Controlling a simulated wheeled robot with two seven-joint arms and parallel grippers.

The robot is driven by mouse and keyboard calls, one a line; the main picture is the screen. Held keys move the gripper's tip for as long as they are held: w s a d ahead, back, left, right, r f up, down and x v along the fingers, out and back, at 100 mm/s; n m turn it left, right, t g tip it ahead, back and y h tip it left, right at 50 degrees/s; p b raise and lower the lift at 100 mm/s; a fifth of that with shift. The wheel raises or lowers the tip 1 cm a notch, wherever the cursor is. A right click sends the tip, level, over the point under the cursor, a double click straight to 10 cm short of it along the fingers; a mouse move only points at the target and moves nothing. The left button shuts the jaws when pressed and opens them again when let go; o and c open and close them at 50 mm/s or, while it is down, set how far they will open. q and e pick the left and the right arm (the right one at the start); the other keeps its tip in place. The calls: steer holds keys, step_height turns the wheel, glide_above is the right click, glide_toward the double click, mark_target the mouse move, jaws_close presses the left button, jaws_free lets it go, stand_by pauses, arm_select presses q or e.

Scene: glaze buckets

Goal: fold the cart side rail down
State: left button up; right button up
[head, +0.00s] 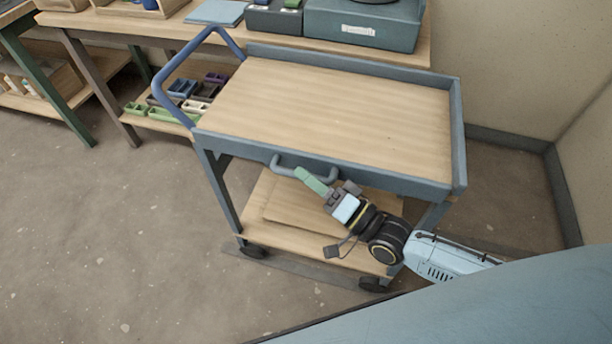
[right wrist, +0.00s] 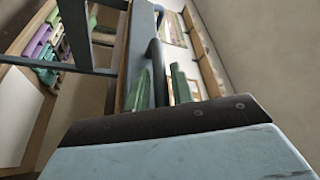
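The cart (head: 330,105) has a wooden top with blue-grey walls. Its near side rail (head: 385,178) runs along the front edge and looks upright, with a grey bar handle (head: 287,159) on its outer face. My right gripper (head: 310,180) is at this handle, reaching in from the lower right. In the right wrist view its two green fingers (right wrist: 161,88) stand apart, one on each side of the dark handle bar (right wrist: 156,62). A narrow gap shows between the bar and the right-hand finger, so they look open around it. My left gripper is out of view.
The cart's blue push handle (head: 178,72) rises at its left end. A lower wooden shelf (head: 290,232) sits under my right arm. A workbench (head: 130,28) with boxes stands behind the cart, and walls close off the right. Floor at the left is clear.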

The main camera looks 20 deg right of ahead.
steer(key=shift+w+a+r, duration=0.1)
steer(key=shift+w+a, duration=0.15)
steer(key=shift+w, duration=0.1)
steer(key=shift+c, duration=0.2)
jaws_close()
